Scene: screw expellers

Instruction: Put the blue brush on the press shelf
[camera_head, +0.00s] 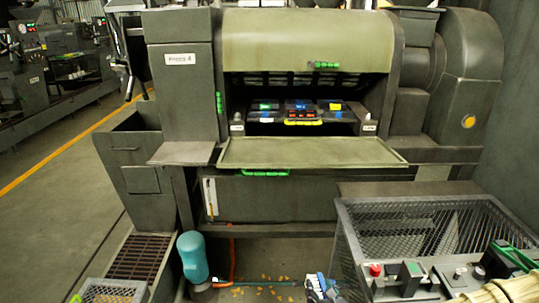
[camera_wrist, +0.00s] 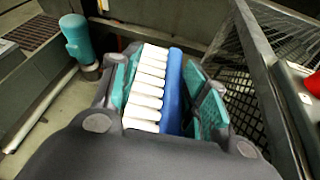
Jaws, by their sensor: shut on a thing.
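The blue brush (camera_wrist: 173,90) is between the teal finger pads of my gripper (camera_wrist: 163,92) in the wrist view. It has a blue back and a row of white bristle tufts, and my gripper is shut on it. In the head view the brush (camera_head: 318,284) shows small at the bottom edge, low in front of the press and left of the mesh cart. The press, labelled Press 4, has a flat shelf (camera_head: 310,153) below its opening, well above my gripper in the picture. The shelf looks bare.
A mesh cart (camera_head: 440,207) with a control box (camera_head: 412,282) stands to the right. Orange scraps (camera_head: 265,291) lie on the floor. Coloured items (camera_head: 300,108) sit inside the press opening.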

